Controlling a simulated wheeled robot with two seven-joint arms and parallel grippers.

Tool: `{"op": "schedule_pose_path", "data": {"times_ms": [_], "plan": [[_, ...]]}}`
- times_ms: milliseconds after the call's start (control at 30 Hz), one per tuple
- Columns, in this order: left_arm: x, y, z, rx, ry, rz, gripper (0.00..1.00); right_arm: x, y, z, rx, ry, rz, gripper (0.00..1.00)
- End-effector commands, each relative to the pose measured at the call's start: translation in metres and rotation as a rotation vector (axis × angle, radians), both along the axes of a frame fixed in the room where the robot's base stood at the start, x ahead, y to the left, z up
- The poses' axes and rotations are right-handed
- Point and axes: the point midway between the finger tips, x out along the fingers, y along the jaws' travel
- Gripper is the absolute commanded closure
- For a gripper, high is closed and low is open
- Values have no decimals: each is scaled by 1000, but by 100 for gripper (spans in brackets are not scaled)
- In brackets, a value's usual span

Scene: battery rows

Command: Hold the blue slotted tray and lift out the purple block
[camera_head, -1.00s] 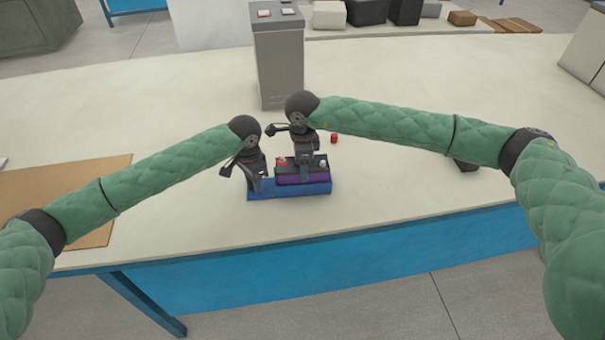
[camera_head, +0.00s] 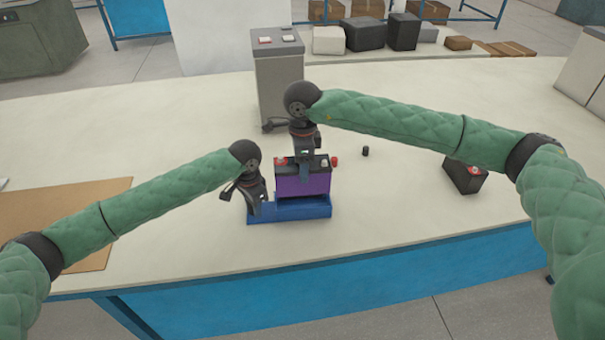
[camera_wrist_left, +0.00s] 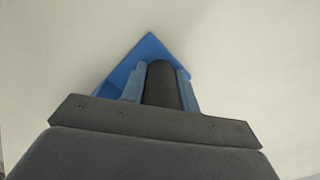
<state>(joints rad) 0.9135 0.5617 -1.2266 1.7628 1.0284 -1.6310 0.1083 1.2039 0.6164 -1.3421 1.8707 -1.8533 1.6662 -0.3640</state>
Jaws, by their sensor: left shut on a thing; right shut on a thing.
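The blue slotted tray (camera_head: 308,212) lies on the table near its front edge. My left gripper (camera_head: 256,212) is shut on the tray's left end. In the left wrist view the tray's blue corner (camera_wrist_left: 151,52) shows beyond my left fingers. The purple block (camera_head: 303,184) has a dark top with a red and a pale cap.
A dark block with a red cap (camera_head: 465,178) stands to the right. A grey pillar box (camera_head: 278,80) stands behind. A brown board (camera_head: 75,215) lies at left. The front right table is clear.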

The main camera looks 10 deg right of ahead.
Motion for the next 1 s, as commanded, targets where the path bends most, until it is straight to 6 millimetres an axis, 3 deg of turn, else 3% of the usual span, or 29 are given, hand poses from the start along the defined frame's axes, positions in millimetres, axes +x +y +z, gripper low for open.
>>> {"op": "schedule_pose_path", "data": {"times_ms": [433,467,567,1000], "plan": [[-1,0,0,0,1,0,99,0,0,11,1,-1,0,100],[-1,0,0,0,1,0,66,0,0,11,1,-1,0,100],[0,0,0,0,1,0,46,0,0,11,1,-1,0,100],[0,0,7,0,0,0,44,0,0,11,1,-1,0,100]]}}
